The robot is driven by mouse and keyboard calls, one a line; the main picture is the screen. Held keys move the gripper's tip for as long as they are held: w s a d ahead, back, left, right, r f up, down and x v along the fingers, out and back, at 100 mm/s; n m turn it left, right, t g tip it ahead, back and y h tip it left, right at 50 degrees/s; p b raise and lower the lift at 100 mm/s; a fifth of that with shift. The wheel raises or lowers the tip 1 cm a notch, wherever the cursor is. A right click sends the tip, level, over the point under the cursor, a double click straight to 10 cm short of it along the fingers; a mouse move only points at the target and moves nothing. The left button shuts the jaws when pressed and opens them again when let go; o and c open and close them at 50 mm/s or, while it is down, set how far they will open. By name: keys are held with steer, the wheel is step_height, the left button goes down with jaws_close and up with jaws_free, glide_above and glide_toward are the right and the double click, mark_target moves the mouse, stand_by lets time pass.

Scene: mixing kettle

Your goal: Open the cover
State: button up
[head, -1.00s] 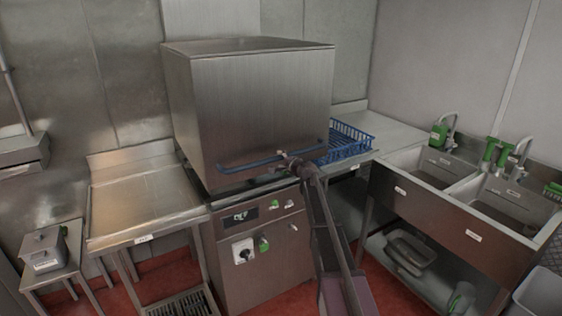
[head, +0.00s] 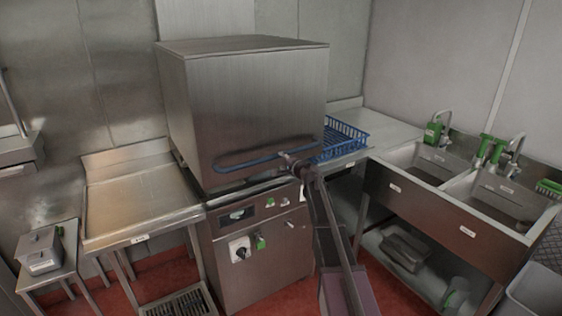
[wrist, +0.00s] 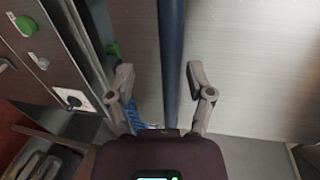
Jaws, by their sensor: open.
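The cover (head: 235,105) is a large steel box-shaped hood on the machine in the head view. It sits down over the machine body, closed as far as I can see. A blue bar handle (head: 240,163) runs along its lower front; it also shows in the wrist view as a dark blue bar (wrist: 172,50). My gripper (head: 287,157) is at the right part of the handle. In the wrist view my gripper (wrist: 160,76) is open, one finger on each side of the bar, with gaps showing. The palm hides the bar's near end.
The machine's front panel (head: 262,245) with knobs is below the cover. A steel side table (head: 140,205) stands left. A blue rack (head: 340,138) lies on the counter to the right, beside a double sink (head: 440,200). Red floor shows in front.

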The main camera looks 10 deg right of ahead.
steer(key=p+v, duration=0.2)
steer(key=v, duration=0.9)
stand_by(1.2)
stand_by(0.5)
steer(key=s+a+f+n+g, duration=0.4)
steer(key=s+a+f+n, duration=0.1)
steer(key=s+a, duration=0.25)
steer(key=s+a+f+n+g, duration=0.5)
steer(key=s+a, duration=0.1)
steer(key=s, duration=0.3)
steer(key=s+f+n+g+h, duration=0.2)
steer(key=s+g, duration=0.1)
steer(key=s, duration=0.5)
steer(key=s+d+f+n+g+h, duration=0.1)
steer(key=s+f+n+g+h, duration=0.1)
steer(key=s, duration=0.7)
steer(key=shift+s+d+f+g+h, duration=0.3)
steer(key=shift+f+g+h, duration=0.1)
steer(key=shift+f+g, duration=0.1)
steer(key=shift+a, duration=0.1)
